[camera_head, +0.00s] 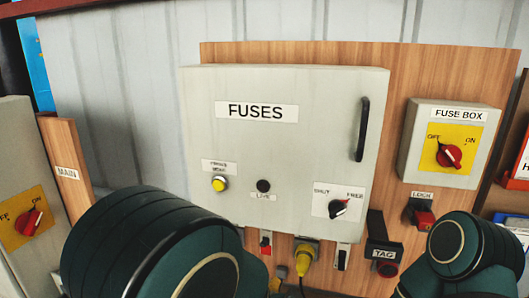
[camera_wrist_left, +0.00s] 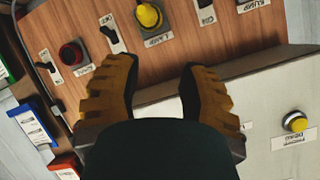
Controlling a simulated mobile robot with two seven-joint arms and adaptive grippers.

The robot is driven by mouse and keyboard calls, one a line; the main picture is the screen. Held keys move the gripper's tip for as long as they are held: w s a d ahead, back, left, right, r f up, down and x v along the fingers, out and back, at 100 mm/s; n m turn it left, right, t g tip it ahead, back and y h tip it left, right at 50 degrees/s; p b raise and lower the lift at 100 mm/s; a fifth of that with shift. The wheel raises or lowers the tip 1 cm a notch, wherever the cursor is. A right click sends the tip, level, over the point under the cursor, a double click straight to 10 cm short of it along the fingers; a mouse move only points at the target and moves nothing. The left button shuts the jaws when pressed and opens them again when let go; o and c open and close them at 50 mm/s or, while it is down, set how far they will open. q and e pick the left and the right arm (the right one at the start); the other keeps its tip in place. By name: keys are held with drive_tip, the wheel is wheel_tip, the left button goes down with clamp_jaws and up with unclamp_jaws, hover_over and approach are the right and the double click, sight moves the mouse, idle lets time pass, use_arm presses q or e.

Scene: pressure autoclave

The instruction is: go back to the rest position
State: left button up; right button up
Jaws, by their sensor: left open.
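My left gripper (camera_wrist_left: 157,75) shows in the left wrist view, its two ridged yellow-brown fingers spread apart with nothing between them. They are over a wood panel (camera_wrist_left: 75,22) beside the edge of a pale cabinet (camera_wrist_left: 265,100). In the head view two dark green links of my arms rise from the bottom edge, one left of centre and one at the right. The gripper itself cannot be clearly made out there. My right gripper is not in view.
The grey FUSES cabinet (camera_head: 285,150) is closed, with a black handle (camera_head: 362,130) and a SHUT/FREE knob (camera_head: 338,209). A FUSE BOX (camera_head: 418,145) is at right, a MAIN switch (camera_head: 28,222) at left. Below are a red LOCK fitting (camera_head: 423,218) and a TAG holder (camera_head: 383,252).

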use_arm(q)
drive_tip(key=s+a+f+n+g+b, duration=0.25)
drive_tip(key=a+f, duration=0.25)
drive_tip(key=f, duration=0.5)
drive_tip(key=s+a+f+n+g+b, duration=0.1)
drive_tip(key=s+a+f+n+g, duration=0.25)
drive_tip(key=a+f, duration=0.45)
drive_tip(key=s+a+f+n+g+b, duration=0.1)
drive_tip(key=s+f+n+g, duration=0.1)
drive_tip(key=s+f, duration=0.2)
drive_tip(key=s+a+f+n+g+h+b, duration=0.1)
drive_tip(key=s+f+n+g+b, duration=0.1)
drive_tip(key=s+f, duration=0.3)
wheel_tip(320, 180, down, 2)
drive_tip(key=shift+s+a+f+n+g, duration=0.15)
drive_tip(key=shift+a+f+n+g, duration=0.05)
drive_tip(key=shift+n+g, duration=0.1)
